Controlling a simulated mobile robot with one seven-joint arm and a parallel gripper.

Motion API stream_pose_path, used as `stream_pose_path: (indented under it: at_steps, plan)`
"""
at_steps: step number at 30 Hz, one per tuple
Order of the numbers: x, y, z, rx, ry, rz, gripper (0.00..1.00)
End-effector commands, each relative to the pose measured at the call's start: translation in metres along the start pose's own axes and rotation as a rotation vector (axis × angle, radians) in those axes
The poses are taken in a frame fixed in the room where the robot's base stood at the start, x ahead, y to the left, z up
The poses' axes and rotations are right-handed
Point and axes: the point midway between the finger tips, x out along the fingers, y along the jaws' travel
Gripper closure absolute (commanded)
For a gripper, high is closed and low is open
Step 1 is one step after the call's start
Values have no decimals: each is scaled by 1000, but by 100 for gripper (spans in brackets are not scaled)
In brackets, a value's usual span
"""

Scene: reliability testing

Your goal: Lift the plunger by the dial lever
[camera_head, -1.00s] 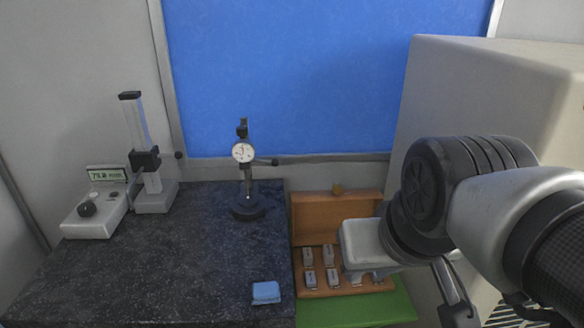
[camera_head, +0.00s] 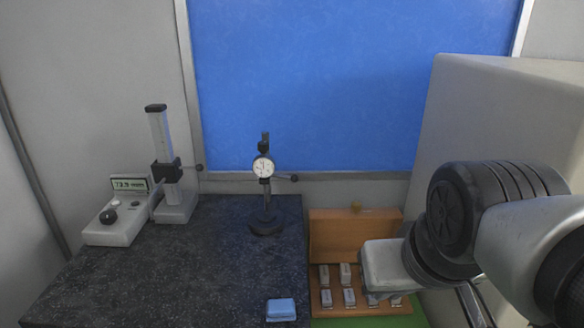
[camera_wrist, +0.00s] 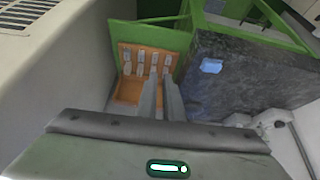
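A dial gauge with a round white face (camera_head: 263,166) stands on a black stand with a round base (camera_head: 266,226) at the back right of the dark granite plate. A thin lever with a black knob (camera_head: 294,178) sticks out to the right of the dial. The plunger below the dial is too small to make out clearly. My gripper (camera_head: 386,298) is right of the gauge and apart from it, over the wooden box. In the wrist view its two fingers (camera_wrist: 160,82) point toward the box, with a narrow gap and nothing between them. The gauge is not in the wrist view.
The granite plate (camera_head: 170,270) carries a digital gauge with a column (camera_head: 162,140) at left and a blue block (camera_head: 281,309) in front. The open wooden box (camera_head: 331,235) with several metal blocks sits right of the plate. A large pale cabinet (camera_head: 480,110) stands behind my arm.

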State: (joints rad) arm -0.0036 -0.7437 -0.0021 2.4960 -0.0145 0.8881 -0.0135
Motion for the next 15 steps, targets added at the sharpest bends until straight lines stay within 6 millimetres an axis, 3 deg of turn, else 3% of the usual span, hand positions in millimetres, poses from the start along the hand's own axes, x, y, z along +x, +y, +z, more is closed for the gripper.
stream_pose_path:
  at_steps: [5,9,12,15]
  plan:
    - [30,21,-32,-243,86,92,100]
    - [64,37,-90,-652,210,235,100]
    - [86,32,-136,-992,299,343,100]
    - [109,12,-175,-1343,383,444,100]
